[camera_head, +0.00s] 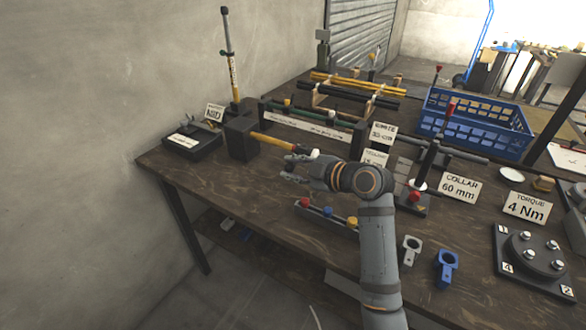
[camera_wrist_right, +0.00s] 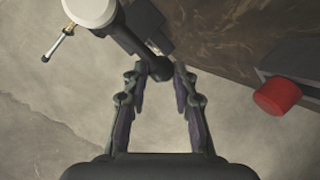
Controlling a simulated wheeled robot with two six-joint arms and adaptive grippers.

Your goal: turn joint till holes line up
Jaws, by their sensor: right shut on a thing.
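My right gripper (camera_head: 291,169) reaches over the table's near left part, beside the end of a yellow bar (camera_head: 272,142). In the right wrist view, my gripper (camera_wrist_right: 162,78) has its fingertips on the rounded end of a dark bar (camera_wrist_right: 138,42). A white cap (camera_head: 314,153) also shows behind the gripper in the head view. I cannot make out the holes or tell whether they line up. My left gripper is not in view.
A black block (camera_head: 240,138) stands at the yellow bar's left end. A low rail with coloured knobs (camera_head: 327,214) lies in front of the gripper. A blue crate (camera_head: 470,125), sign cards and a black round fixture (camera_head: 535,255) fill the right side. Bare wood (camera_head: 235,182) shows front left.

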